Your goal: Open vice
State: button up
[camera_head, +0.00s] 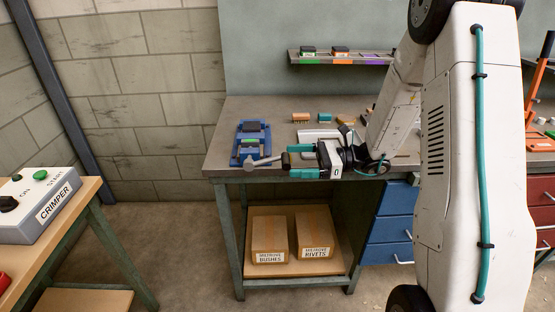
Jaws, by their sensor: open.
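A blue vice (252,129) sits on the workbench near its left front corner. Its grey lever (263,161) runs from the vice's front to the right and ends in a dark grip (286,161). My gripper (294,161) is open, with its teal-padded fingers pointing left. The dark grip appears to lie at or between the fingertips. I cannot tell whether either finger touches it. How far apart the vice jaws stand is too small to tell.
The workbench (222,145) has small blocks and a pale plate behind my gripper. A shelf (341,58) with coloured parts is on the back wall. Boxes (270,234) stand below the bench. A crimper (38,204) is on a table at left. Floor between the tables is clear.

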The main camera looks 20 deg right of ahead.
jog(key=x, duration=0.5)
jog(key=shift+a, duration=0.2)
jog(key=c, duration=1.4)
jog(key=shift+o, duration=0.2)
